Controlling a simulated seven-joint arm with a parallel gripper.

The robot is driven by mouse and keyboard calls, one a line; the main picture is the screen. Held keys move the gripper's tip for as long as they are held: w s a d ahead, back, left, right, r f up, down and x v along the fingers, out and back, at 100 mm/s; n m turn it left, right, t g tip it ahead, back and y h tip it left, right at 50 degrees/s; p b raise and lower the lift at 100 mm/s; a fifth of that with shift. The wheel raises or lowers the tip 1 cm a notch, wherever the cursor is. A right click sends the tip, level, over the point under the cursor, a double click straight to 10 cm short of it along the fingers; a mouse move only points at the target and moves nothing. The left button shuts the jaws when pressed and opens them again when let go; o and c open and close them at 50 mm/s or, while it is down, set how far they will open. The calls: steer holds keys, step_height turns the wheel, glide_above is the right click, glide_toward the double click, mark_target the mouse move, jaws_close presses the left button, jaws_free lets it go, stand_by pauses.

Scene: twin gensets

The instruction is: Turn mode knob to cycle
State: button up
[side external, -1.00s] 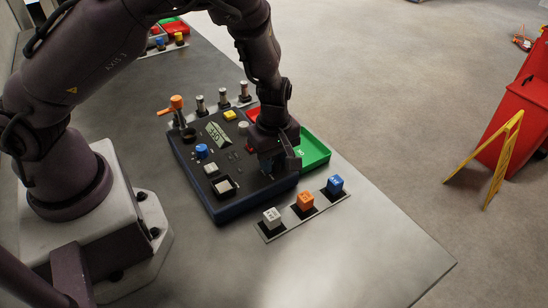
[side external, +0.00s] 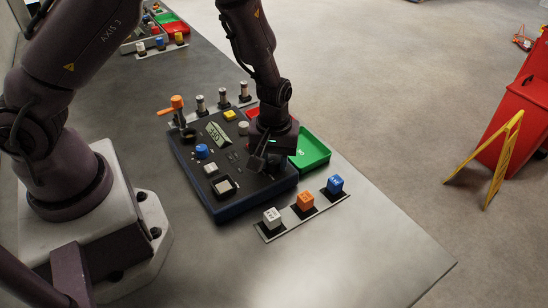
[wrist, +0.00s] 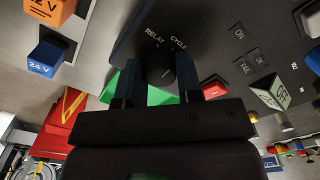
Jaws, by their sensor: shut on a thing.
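The mode knob (wrist: 160,72) is a dark round knob on the black control panel (wrist: 215,22). White labels RELAY and CYCLE are printed beside it in the wrist view. My gripper (wrist: 158,85) is shut on the knob, with one finger on each side of it. Part of the knob is hidden by the fingers, and I cannot tell exactly which label it points at. In the side external view my gripper (side external: 264,162) is low over the right part of the panel (side external: 237,207) and hides the knob.
An orange-handled lever (side external: 176,103) and several metal posts stand at the back left. The table's front right is clear.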

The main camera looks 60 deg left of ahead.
mark_target(274, 160)
steer(key=shift+m, duration=0.4)
steer(key=o, duration=0.9)
steer(key=shift+o, duration=0.2)
steer(key=shift+r, duration=0.1)
step_height(274, 160, up, 13)
